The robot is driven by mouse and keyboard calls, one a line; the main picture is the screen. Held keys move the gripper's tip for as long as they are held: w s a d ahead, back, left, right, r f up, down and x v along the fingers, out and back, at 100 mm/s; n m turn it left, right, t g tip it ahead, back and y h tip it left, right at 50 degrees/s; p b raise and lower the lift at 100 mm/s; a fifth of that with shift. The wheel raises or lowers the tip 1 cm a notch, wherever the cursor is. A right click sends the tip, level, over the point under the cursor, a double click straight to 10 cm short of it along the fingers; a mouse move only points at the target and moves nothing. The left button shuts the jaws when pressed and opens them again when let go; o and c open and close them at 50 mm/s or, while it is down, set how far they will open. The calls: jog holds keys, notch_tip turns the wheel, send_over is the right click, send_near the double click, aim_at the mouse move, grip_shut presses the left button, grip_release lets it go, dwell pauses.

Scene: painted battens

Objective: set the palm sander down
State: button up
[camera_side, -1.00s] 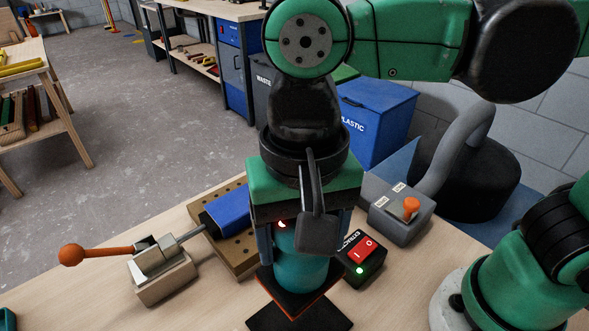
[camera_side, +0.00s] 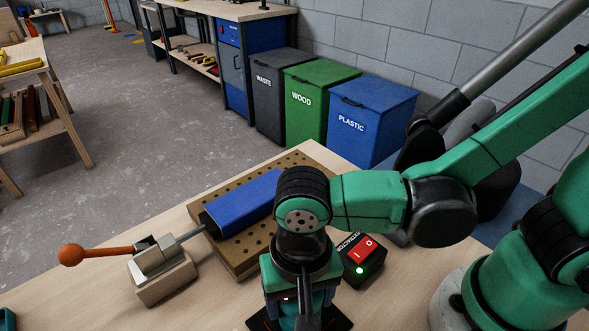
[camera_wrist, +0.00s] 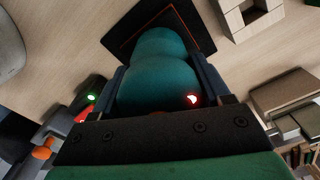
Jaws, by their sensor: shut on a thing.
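My gripper (camera_side: 300,297) is at the bottom middle of the side view, low over the bench. In the wrist view my gripper (camera_wrist: 160,75) is shut on the teal palm sander (camera_wrist: 160,58), a finger on each side of its body. A red light glows on the sander.
A blue batten (camera_side: 245,203) lies on a perforated board (camera_side: 303,160), with an orange-handled clamp (camera_side: 160,270) at its left. The extractor switch box (camera_side: 363,258), its green light on, stands right of my gripper. Bare bench (camera_side: 215,300) lies to the left.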

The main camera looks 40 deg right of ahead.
jog(key=shift+f, duration=0.15)
jog(key=o, duration=1.5)
notch_tip(320, 180, up, 12)
jog(key=shift+f, duration=0.1)
jog(key=shift+w+d, duration=0.25)
jog(key=shift+d, duration=0.05)
jog(key=w+d+f+n+t, duration=0.1)
jog(key=w+d+t, duration=0.1)
jog(key=d, duration=0.3)
jog(key=w+d+f+n+t, duration=0.1)
jog(key=w+d+n+t, duration=0.1)
jog(key=d, duration=0.4)
jog(key=w+d+f+n+t, duration=0.1)
jog(key=w+d+n+t, duration=0.1)
jog(key=d, duration=0.4)
jog(key=shift+w+d+t, duration=0.25)
jog(key=shift+w+t, duration=0.35)
jog(key=shift+w, duration=0.25)
